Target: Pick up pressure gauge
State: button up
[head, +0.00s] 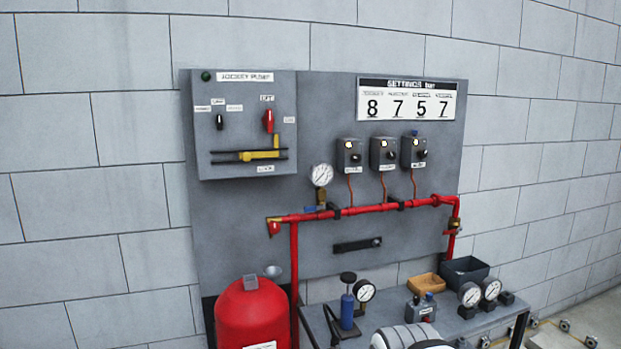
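Several round white-faced pressure gauges are in the head view. One gauge (321,176) stands upright on the red pipe, above a valve with a blue handle. Another gauge (364,291) is beside a small blue hand pump (347,306) on the bench. Two more gauges, a left one (470,295) and a right one (491,289), are side by side at the right end of the bench. Which one the task means cannot be told. My gripper's fingers are not seen. A rounded grey-white part at the bottom edge is cut off and hides some of the bench.
The grey bench (318,316) stands before a grey wall panel (235,235). A red tank (252,312) is at its left. A small grey block with knobs (421,308) sits mid-bench. A wooden tray (426,283) and a dark bin (464,271) are behind.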

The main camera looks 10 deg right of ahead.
aim_at(321, 173)
jog(key=z, duration=0.1)
jog(key=i, duration=1.2)
jog(key=u, duration=0.1)
